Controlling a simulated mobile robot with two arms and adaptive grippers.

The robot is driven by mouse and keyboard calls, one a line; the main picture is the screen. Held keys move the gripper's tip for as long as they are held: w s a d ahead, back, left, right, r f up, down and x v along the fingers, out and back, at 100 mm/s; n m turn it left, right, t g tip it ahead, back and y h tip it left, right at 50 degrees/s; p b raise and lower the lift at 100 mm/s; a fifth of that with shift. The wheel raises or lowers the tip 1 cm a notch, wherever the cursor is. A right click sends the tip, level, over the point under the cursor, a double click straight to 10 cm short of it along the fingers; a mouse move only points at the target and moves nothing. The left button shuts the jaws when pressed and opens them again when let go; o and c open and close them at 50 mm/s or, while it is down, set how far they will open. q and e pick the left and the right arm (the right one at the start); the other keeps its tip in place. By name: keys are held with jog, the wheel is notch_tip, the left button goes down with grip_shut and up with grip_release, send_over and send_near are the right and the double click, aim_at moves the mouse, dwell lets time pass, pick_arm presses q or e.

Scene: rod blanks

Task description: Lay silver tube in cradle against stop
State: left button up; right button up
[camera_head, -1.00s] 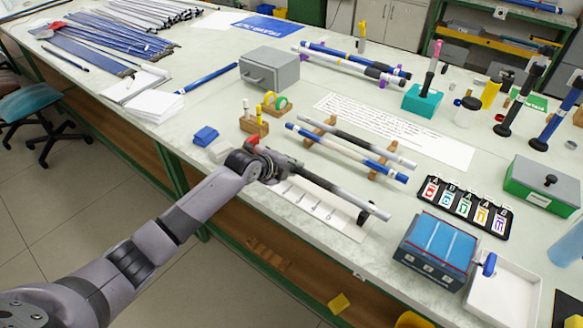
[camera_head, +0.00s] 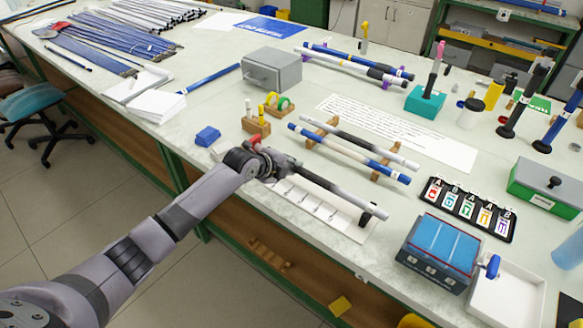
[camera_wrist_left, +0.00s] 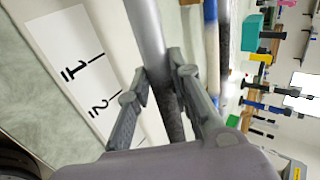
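The silver tube (camera_head: 333,190), grey with a darker stretch, lies lengthwise over a white cradle board (camera_head: 345,226) with printed marks. Its far end is at a small black support (camera_head: 367,215). I cannot tell whether it rests on it. My left gripper (camera_head: 284,168) is at the tube's near end. In the left wrist view the fingers (camera_wrist_left: 161,72) close on both sides of the tube (camera_wrist_left: 147,28), beside the board's numbers 1 and 2 (camera_wrist_left: 82,60). The stop cannot be made out; the near end is hidden by the gripper. My right gripper is out of view.
A wooden rack (camera_head: 383,172) behind holds a dark-and-white rod and a blue-and-white rod. A blue block (camera_head: 207,136) and a wooden holder (camera_head: 255,126) stand left. A blue-topped box (camera_head: 437,250) and a white tray (camera_head: 507,296) stand right.

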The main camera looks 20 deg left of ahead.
pick_arm(q)
jog(key=o, duration=0.6)
jog(key=shift+c, duration=0.2)
